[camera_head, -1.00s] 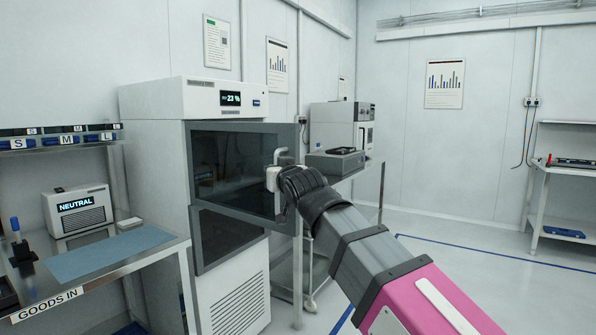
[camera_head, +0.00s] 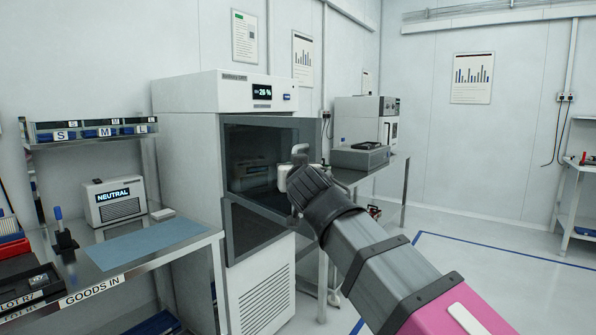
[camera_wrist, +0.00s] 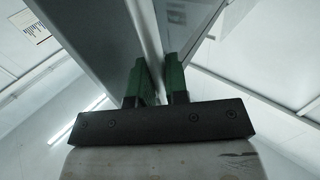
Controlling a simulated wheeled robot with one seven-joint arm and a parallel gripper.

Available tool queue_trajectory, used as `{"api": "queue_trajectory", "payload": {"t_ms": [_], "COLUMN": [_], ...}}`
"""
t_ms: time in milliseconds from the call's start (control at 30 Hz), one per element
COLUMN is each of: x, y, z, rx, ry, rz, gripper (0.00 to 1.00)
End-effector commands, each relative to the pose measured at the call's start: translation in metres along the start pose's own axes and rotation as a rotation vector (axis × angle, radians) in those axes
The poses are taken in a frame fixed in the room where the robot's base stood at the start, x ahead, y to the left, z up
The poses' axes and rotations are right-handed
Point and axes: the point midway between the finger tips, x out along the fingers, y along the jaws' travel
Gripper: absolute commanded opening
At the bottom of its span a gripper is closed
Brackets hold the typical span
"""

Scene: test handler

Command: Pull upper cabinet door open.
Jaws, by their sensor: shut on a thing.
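The white cabinet (camera_head: 185,150) stands left of centre in the head view. Its upper door (camera_head: 250,160) is a dark-framed glass panel that stands ajar, its right edge jutting past the cabinet body. My gripper (camera_head: 296,178) is at the right side of this door, shut on its pale handle (camera_head: 300,149). My wrist hides part of the handle. In the wrist view, the two green fingers of my gripper (camera_wrist: 160,83) stand close together by the door's edge, and the grip itself is hard to see.
A steel bench (camera_head: 190,238) with a blue mat and a box marked NEUTRAL stands close to the cabinet's left. A table (camera_head: 385,170) with instruments stands to the right, behind my gripper. Open floor (camera_head: 460,270) lies at the right.

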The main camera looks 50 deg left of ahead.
Motion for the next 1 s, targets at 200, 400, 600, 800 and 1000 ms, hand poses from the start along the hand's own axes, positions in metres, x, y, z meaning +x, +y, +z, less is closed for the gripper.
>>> {"api": "queue_trajectory", "payload": {"t_ms": [200, 400, 600, 800, 1000], "x": [0.000, 0.000, -0.001, -0.014, -0.046], "y": [0.000, 0.000, 0.000, 0.001, 0.001], "z": [0.001, 0.001, 0.000, 0.001, 0.002], "rx": [-0.004, -0.003, -0.002, -0.001, -0.002], "ry": [-0.003, -0.002, -0.001, 0.000, 0.000], "rz": [0.002, 0.001, 0.000, -0.001, -0.001], "gripper": [0.00, 0.39, 0.39, 0.39, 0.39]}}
